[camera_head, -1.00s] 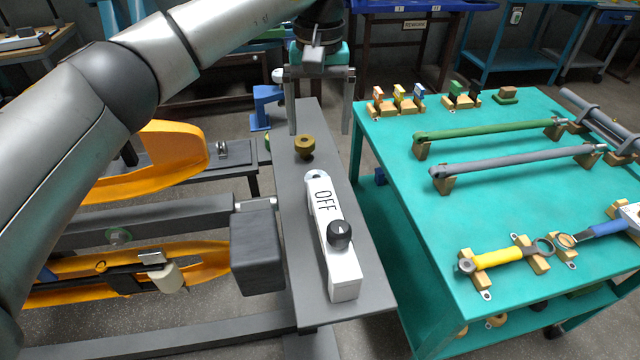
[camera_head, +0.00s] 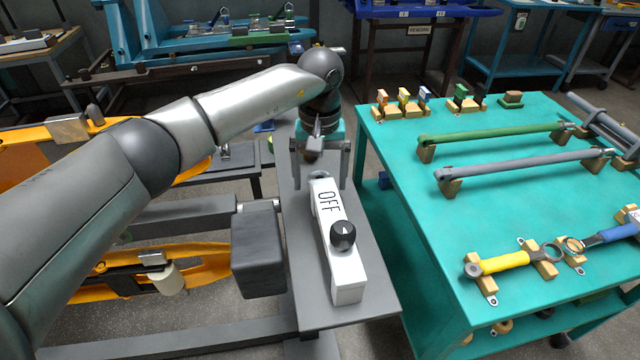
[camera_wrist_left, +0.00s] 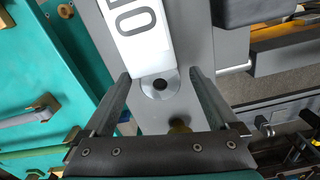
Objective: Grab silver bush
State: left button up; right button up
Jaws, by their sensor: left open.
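The silver bush (camera_wrist_left: 148,88) is a flat grey ring with a dark hole in the left wrist view. It lies at the end of the white OFF box (camera_wrist_left: 142,35), between my left fingers in that picture. In the head view the bush (camera_head: 320,176) shows in part at the box's far end. My left gripper (camera_head: 321,184) is open, pointing down above that end of the grey bench, with nothing held. Whether the fingers touch the bench is unclear. A brass bush (camera_wrist_left: 180,126) shows partly near the gripper's palm in the wrist view. My right gripper is not in view.
The white OFF box (camera_head: 340,265) with a black knob (camera_head: 343,235) stands on the narrow grey bench (camera_head: 373,290). A teal table (camera_head: 480,215) with tools on wooden holders stands close on the right. A dark block (camera_head: 258,250) adjoins the bench's left side.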

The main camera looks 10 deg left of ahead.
pick_arm(q)
notch_tip(320, 180, down, 2)
jog(key=shift+f, duration=0.15)
grip_shut()
dwell(0.7)
